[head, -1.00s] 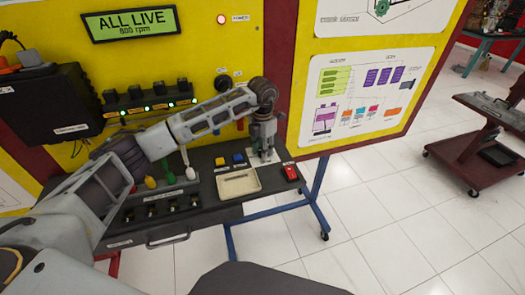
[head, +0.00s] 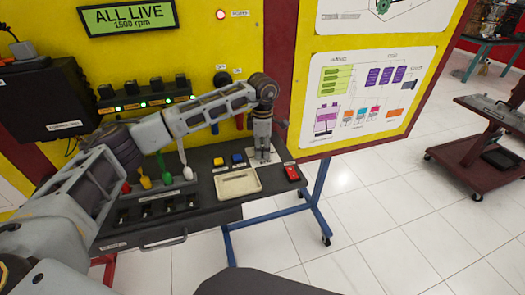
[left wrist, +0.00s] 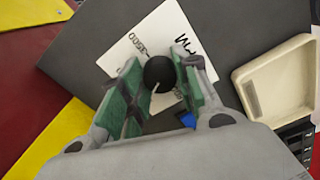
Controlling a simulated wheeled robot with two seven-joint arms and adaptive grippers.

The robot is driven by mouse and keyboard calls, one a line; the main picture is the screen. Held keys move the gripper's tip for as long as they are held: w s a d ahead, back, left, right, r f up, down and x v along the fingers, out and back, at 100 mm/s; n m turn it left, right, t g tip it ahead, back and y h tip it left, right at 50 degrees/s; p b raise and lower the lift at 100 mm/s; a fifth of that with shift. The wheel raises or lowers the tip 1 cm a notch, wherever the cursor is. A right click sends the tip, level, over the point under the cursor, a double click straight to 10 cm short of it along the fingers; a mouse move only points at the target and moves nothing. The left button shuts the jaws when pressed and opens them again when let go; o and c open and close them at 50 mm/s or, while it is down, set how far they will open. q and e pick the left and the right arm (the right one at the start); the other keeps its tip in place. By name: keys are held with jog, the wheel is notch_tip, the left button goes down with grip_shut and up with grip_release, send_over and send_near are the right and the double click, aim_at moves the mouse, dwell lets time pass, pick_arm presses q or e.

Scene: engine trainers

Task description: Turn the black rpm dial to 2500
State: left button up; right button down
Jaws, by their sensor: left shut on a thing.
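The black rpm dial (left wrist: 159,70) is a round knob on a white printed card (left wrist: 178,32), seen in the left wrist view. My left gripper (left wrist: 157,76) points down over it, its green-padded fingers on either side, shut on the knob. In the head view my left gripper (head: 262,153) is at the back right of the dark bench top and hides the dial. The green display (head: 128,18) reads "ALL LIVE" and 1500 rpm. My right gripper is not in view.
A cream tray (head: 237,184) lies just in front of the gripper, with a red switch (head: 291,173) to its right. Blue (head: 237,158) and yellow (head: 218,162) buttons and several coloured levers (head: 161,163) stand to the left. The yellow panel (head: 215,60) rises behind.

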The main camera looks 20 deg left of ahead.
pick_arm(q)
jog(key=m, duration=0.2)
jog(key=shift+m+b, duration=0.3)
jog(key=shift+b, duration=0.05)
jog(key=shift+m+b, duration=0.3)
jog(key=shift+m, duration=0.8)
jog(key=shift+w+r+m, duration=0.1)
jog(key=shift+m, duration=1.1)
jog(key=shift+m+b, duration=0.4)
jog(key=shift+m, duration=1.6)
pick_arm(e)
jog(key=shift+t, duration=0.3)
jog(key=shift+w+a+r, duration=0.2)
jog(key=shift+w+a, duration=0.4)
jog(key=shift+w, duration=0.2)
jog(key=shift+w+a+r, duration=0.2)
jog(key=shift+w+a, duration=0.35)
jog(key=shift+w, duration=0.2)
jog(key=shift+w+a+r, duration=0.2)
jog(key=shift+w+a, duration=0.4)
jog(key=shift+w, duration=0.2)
